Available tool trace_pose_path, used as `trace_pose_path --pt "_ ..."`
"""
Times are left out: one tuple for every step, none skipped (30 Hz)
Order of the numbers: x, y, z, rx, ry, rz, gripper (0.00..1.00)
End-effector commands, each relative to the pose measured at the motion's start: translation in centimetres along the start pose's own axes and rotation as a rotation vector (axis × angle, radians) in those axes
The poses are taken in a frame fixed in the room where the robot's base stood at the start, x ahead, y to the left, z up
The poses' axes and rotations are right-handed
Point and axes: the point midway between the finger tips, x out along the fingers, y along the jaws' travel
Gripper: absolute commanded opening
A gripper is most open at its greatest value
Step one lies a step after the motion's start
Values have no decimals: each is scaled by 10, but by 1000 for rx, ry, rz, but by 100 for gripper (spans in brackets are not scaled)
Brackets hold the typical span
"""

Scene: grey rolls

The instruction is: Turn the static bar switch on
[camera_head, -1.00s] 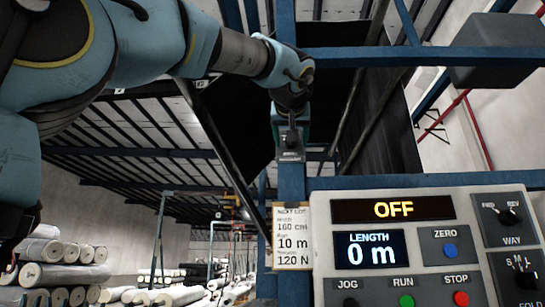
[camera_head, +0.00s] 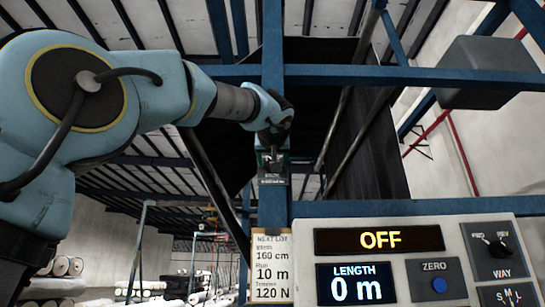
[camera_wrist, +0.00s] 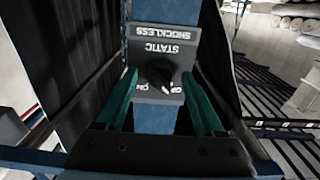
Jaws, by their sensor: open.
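The static bar switch (camera_head: 272,180) is a small dark box on a blue upright post in the head view. In the wrist view its grey plate (camera_wrist: 160,48) reads "STATIC SHOCKLESS" upside down. Its black knob (camera_wrist: 159,74) has a pale mark toward the lower right. "ON" is printed at the plate's lower left, and the other label is partly hidden by the knob. My gripper (camera_wrist: 162,105) is open, with a green finger on each side of the plate and the knob between them, not gripped. In the head view, my wrist hides part of the switch.
A control panel (camera_head: 455,235) at lower right shows "OFF" and "LENGTH 0 m". A paper lot card (camera_head: 271,265) hangs below the switch. A blue crossbar (camera_head: 400,75) runs above, with a grey box (camera_head: 487,72) at upper right. Rolls (camera_head: 62,266) lie far behind.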

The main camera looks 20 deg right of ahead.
Motion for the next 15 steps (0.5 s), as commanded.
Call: trace_pose_path --pt "2 0 0 0 0 0 70" --pt "2 0 0 0 0 0 70" --pt "3 0 0 0 0 0 70" --pt "3 0 0 0 0 0 70" --pt "3 0 0 0 0 0 70" --pt "3 0 1 0 0 0 70" --pt "3 0 1 0 0 0 70" --pt "3 0 1 0 0 0 70" --pt "3 0 1 0 0 0 70" --pt "3 0 0 0 0 0 67" --pt "3 0 1 0 0 0 64" --pt "3 0 0 0 0 0 59" --pt "3 0 0 0 0 0 56" --pt "3 0 0 0 0 0 52" --pt "3 0 0 0 0 0 48"
